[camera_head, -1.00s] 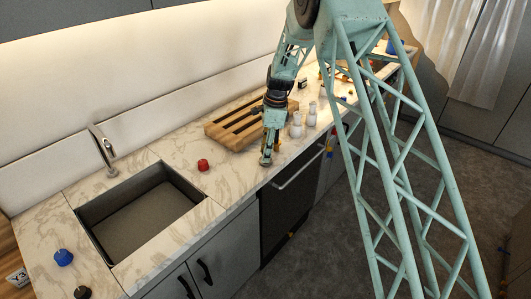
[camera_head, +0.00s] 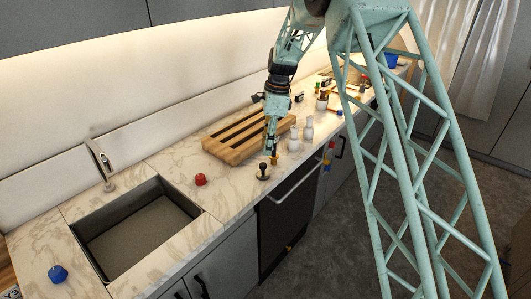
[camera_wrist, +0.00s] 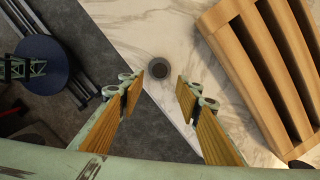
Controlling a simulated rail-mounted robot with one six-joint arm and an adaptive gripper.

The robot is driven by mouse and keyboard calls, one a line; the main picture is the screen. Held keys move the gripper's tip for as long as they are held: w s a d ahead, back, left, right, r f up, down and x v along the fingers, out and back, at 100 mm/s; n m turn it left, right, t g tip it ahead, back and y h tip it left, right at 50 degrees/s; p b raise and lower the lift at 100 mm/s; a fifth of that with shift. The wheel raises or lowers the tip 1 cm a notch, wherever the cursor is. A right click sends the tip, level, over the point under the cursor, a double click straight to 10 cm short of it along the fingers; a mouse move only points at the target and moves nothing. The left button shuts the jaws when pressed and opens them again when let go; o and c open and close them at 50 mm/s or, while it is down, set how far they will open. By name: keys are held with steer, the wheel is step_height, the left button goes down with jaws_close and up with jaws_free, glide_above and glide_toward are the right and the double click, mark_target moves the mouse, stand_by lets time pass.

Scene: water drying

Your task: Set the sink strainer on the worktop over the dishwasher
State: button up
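The sink strainer (camera_head: 263,171), small with a dark knob on top, stands on the worktop (camera_head: 232,190) near its front edge. It is above the dark dishwasher front (camera_head: 283,218). In the wrist view the strainer (camera_wrist: 158,69) is a dark round disc on the pale marble, close to the edge. My gripper (camera_head: 271,156) is above and just beside it in the head view. In the wrist view my gripper (camera_wrist: 160,90) is open, its two wood-coloured fingers apart, with nothing between them. The strainer lies beyond the fingertips, apart from them.
A slatted wooden rack (camera_head: 238,143) lies behind the strainer and is close on the right in the wrist view (camera_wrist: 262,75). White bottles (camera_head: 294,142) stand to the right. A red knob-like item (camera_head: 200,179) and the sink basin (camera_head: 140,232) are left.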

steer(key=shift+d+r, duration=0.1)
steer(key=shift+r, duration=0.55)
stand_by(0.5)
